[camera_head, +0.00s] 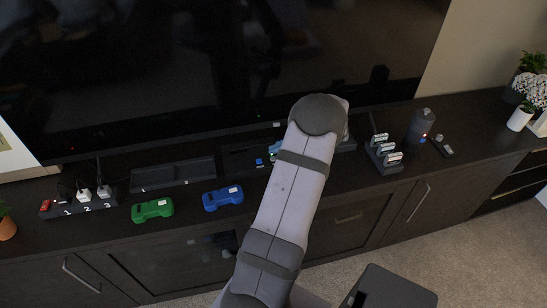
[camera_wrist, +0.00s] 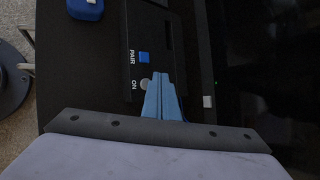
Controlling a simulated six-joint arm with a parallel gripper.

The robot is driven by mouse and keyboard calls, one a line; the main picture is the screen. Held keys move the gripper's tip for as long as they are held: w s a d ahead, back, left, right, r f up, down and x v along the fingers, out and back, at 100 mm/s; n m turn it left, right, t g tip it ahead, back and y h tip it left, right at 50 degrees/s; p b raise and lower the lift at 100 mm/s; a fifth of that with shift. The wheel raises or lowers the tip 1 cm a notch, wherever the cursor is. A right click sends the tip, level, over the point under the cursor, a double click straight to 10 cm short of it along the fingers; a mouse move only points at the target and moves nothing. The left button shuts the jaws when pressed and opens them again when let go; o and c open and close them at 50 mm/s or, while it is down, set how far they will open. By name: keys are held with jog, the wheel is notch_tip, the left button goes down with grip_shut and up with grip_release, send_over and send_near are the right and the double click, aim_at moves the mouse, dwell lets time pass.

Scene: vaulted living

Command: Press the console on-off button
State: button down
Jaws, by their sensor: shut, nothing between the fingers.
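The dark console (camera_head: 238,160) sits on the TV cabinet, partly hidden by my arm in the head view. In the head view a bit of my gripper (camera_head: 275,149) shows beside my arm.
A green controller (camera_head: 152,210) and a blue controller (camera_head: 223,198) lie along the cabinet's front edge. A power strip (camera_head: 80,205) is at left. A battery charger (camera_head: 384,155) and dark speaker (camera_head: 421,126) stand at right. The large TV (camera_head: 200,70) rises behind.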

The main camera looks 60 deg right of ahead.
notch_tip(320, 180, up, 6)
jog(key=p, duration=0.3)
jog(key=shift+f+p, duration=0.2)
jog(key=shift+p, duration=0.1)
